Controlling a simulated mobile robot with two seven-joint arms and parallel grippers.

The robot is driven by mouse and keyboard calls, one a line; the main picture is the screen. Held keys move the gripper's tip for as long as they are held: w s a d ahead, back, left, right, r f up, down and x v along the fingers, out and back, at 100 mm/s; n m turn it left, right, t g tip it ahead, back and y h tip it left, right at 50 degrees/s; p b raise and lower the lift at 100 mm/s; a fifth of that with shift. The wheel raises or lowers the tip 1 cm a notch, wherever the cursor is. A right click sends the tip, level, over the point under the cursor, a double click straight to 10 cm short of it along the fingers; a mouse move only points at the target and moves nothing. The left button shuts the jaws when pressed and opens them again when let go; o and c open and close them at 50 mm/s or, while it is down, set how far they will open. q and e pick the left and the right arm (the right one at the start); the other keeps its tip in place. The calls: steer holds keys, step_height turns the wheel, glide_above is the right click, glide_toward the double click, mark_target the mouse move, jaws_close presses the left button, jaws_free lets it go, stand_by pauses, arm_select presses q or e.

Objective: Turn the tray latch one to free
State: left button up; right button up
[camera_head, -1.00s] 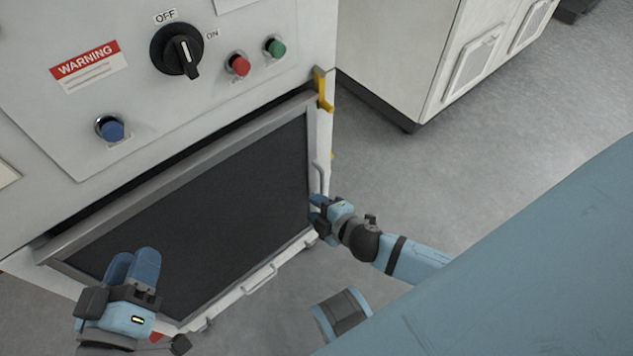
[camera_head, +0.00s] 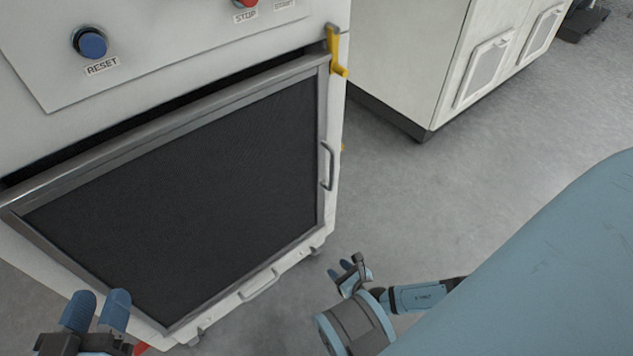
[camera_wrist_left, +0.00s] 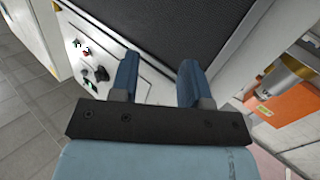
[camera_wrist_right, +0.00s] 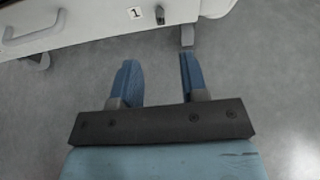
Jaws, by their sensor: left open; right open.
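A yellow latch (camera_head: 335,52) hangs at the upper right corner of the dark tray (camera_head: 200,170) in the head view. In the right wrist view, a small dark peg (camera_wrist_right: 160,15) sits beside a label marked "1" (camera_wrist_right: 134,13) on a white panel; I cannot tell whether it is a tray latch. My right gripper (camera_head: 341,270) is open and empty, low over the floor right of the washer. It points toward the panel in its wrist view, apart from it. My left gripper (camera_head: 97,308) is open and empty in front of the tray's lower left.
A grey handle (camera_head: 327,166) stands on the washer's right side, and another handle (camera_head: 260,285) is low on its front. A blue reset button (camera_head: 90,42) is above the tray. A white cabinet (camera_head: 420,60) stands behind.

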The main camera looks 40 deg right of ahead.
mark_target(316, 252)
steer(key=b+x, duration=0.3)
steer(key=x, duration=0.6)
steer(key=shift+w+f+b, duration=0.2)
steer(key=shift+w+b, duration=0.15)
steer(key=shift+w+f, duration=0.1)
steer(key=shift+w, duration=0.35)
arm_select(q)
steer(key=m, duration=0.1)
steer(key=w+a+m+t, duration=0.1)
steer(key=w+m+h, duration=0.1)
steer(key=shift+a+r, duration=0.15)
steer(key=shift+r, duration=0.1)
arm_select(e)
jaws_close()
